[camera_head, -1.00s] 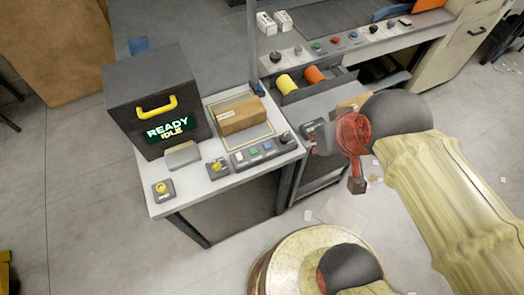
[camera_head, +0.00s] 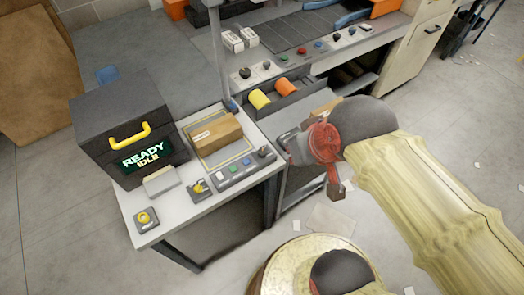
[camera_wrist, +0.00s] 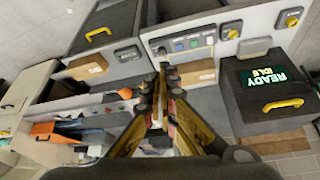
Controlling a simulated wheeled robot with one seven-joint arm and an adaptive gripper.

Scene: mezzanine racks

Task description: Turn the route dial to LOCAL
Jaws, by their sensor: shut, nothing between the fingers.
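Another box with a round yellow knob (camera_head: 145,217) is at the front left corner. No label is legible, so I cannot tell which is the route dial. My gripper (camera_head: 285,143) is shut and empty, right of the panel. In the wrist view its fingertips (camera_wrist: 164,72) appear just below the panel (camera_wrist: 184,42); contact cannot be judged.
A dark machine (camera_head: 130,130) with a yellow handle shows "READY IDLE". A cardboard box (camera_head: 215,136) lies in a yellow-outlined area behind the panel. A grey post (camera_head: 217,60) rises at the table's back right. A second bench (camera_head: 320,55) with knobs stands behind.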

